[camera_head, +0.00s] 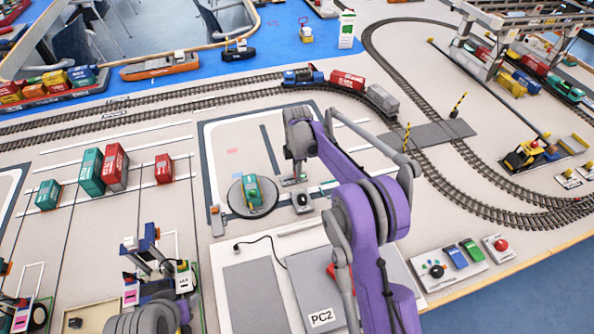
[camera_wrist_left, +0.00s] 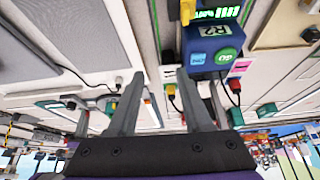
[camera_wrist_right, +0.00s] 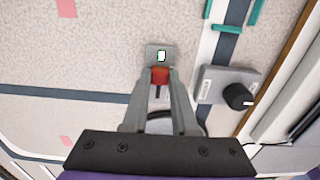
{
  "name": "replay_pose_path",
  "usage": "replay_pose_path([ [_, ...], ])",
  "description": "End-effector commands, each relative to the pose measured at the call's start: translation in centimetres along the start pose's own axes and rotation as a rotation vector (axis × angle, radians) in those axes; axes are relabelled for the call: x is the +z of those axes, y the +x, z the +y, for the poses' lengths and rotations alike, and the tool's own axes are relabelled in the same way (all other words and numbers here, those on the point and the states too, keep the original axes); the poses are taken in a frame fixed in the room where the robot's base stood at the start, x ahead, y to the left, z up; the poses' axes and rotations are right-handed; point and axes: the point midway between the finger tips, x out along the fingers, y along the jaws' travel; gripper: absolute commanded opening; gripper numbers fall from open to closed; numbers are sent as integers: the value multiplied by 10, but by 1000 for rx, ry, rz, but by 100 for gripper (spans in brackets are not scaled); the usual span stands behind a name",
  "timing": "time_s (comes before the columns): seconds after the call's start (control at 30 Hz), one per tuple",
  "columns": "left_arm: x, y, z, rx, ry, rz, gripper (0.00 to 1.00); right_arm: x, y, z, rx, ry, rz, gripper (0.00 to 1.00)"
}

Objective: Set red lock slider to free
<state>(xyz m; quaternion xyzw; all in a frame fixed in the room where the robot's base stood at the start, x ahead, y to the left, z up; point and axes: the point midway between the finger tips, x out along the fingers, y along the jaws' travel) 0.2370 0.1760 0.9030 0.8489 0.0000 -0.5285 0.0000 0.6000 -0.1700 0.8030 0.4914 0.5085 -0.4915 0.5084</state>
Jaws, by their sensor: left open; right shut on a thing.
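My right gripper (camera_head: 292,180) is shut on the slider, one finger on each side, in the right wrist view. In the head view my purple right arm reaches to just right of the turntable, and the slider itself cannot be made out there. My left gripper (camera_wrist_left: 160,74) is open and empty in the left wrist view, above a blue box marked R2 (camera_wrist_left: 208,45).
The turntable (camera_head: 236,203) carries a green vehicle (camera_head: 251,190). A black knob on a grey box (camera_wrist_right: 226,93) stands close to the right gripper. Containers (camera_head: 103,168) stand to the left; a train (camera_head: 345,80) is on rails behind. A PC2 panel (camera_head: 350,290) lies in front.

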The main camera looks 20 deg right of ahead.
Motion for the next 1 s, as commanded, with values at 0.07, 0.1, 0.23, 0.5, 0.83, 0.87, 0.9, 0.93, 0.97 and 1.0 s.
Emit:
replay_pose_path([
  [0.07,0,0,0,0,0,0,50,-5,0,0,1,-2,0,0],
  [0.1,1,1,0,0,0,0,50,-9,0,0,1,-3,0,0],
  [0.23,2,3,0,0,0,-2,50,-31,0,0,1,-4,1,0],
  [0.5,3,4,0,0,0,-2,50,-46,0,0,1,-1,3,0],
  [0.83,3,4,0,0,0,-2,50,-45,0,0,1,-1,2,57],
  [0.87,3,4,0,0,0,-2,50,-45,0,0,1,-1,2,57],
  [0.9,3,4,0,0,0,-2,50,-45,0,0,0,-1,1,57],
  [0.93,3,4,0,0,0,-2,50,-45,0,0,0,0,1,57],
  [0.97,3,4,0,0,0,-2,50,-44,0,0,0,0,1,57],
  [1.0,3,4,0,0,0,-2,50,-44,0,0,0,0,1,57],
])
